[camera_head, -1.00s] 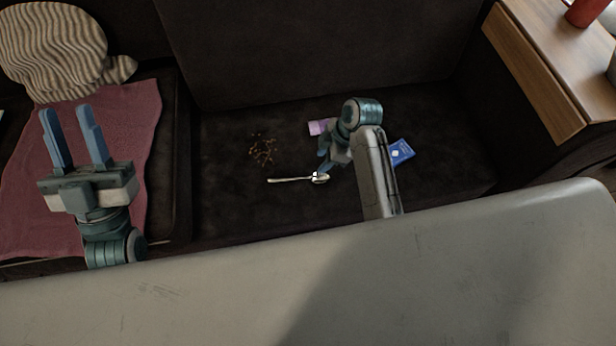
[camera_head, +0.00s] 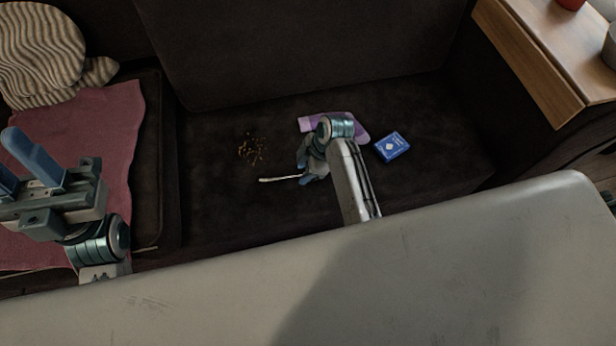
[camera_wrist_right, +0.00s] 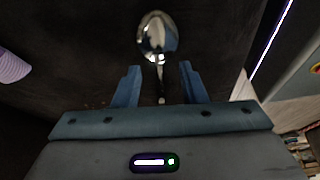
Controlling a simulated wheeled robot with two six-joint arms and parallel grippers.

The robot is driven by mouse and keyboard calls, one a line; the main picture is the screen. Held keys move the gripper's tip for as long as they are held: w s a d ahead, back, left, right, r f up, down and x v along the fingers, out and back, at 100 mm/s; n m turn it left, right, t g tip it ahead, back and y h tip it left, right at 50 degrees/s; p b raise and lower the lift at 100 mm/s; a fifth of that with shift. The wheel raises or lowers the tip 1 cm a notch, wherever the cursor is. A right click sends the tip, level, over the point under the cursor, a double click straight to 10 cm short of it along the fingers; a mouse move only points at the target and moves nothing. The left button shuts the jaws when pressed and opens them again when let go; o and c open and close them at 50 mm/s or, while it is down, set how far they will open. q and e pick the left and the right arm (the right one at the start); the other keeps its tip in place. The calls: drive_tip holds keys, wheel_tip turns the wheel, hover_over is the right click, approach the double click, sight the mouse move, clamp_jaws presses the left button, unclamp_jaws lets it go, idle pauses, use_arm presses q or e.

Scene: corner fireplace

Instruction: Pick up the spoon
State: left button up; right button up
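The silver spoon (camera_head: 280,178) lies on the dark sofa seat. In the head view its handle points left, and its bowl end is hidden by my right gripper (camera_head: 306,170). In the right wrist view the spoon's bowl (camera_wrist_right: 157,35) is beyond the fingertips, and part of its stem runs back between the two fingers of my right gripper (camera_wrist_right: 160,75). Those fingers are apart, with a gap on both sides of the stem. My left gripper (camera_head: 22,165) is open and empty, over the pink cloth at the left.
A blue packet (camera_head: 392,147) and a purple item (camera_head: 350,125) lie behind and right of my right arm. Brown crumbs (camera_head: 252,149) lie left. A striped cushion (camera_head: 40,55) and pink cloth (camera_head: 110,140) are far left. A wooden armrest (camera_head: 540,60) bounds the right.

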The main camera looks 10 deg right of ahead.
drive_tip(key=shift+a+f, duration=0.3)
drive_tip(key=shift+f, duration=0.35)
drive_tip(key=shift+c, duration=0.5)
clamp_jaws()
drive_tip(key=shift+r, duration=0.1)
